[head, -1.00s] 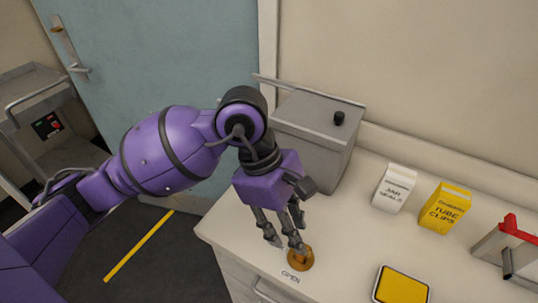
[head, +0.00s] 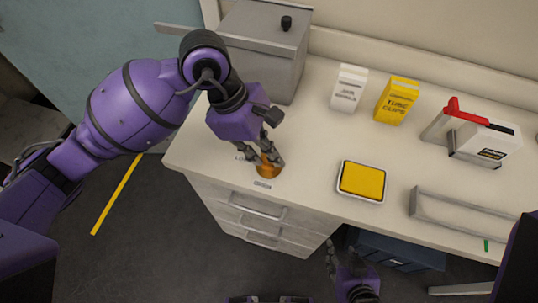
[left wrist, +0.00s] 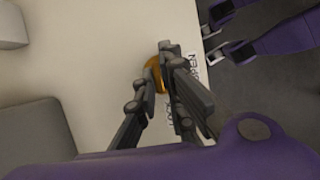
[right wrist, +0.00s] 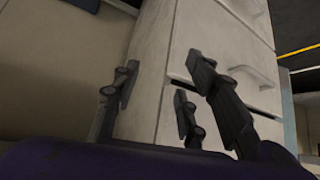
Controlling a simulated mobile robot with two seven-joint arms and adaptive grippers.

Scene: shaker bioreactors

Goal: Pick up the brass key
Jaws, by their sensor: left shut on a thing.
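A round brass-coloured piece (head: 266,172) sits on the white counter near its front left edge, next to the printed word OPEN (head: 263,184). My left gripper (head: 268,160) points down over it, shut on its brass upper part, which I take to be the brass key. The fingers hide most of the key's shape. In the left wrist view a brass edge (left wrist: 152,74) shows beside the fingertips. My right gripper (head: 341,254) is open and empty, low in front of the counter; the right wrist view shows its fingers (right wrist: 160,85) spread before the drawers.
A grey lidded box (head: 262,55) stands behind my left gripper. A white carton (head: 348,88), a yellow carton (head: 397,100), a yellow pad (head: 361,181), a red-and-white device (head: 485,140) and a grey tray (head: 460,212) lie to the right. Drawers (head: 240,205) are below.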

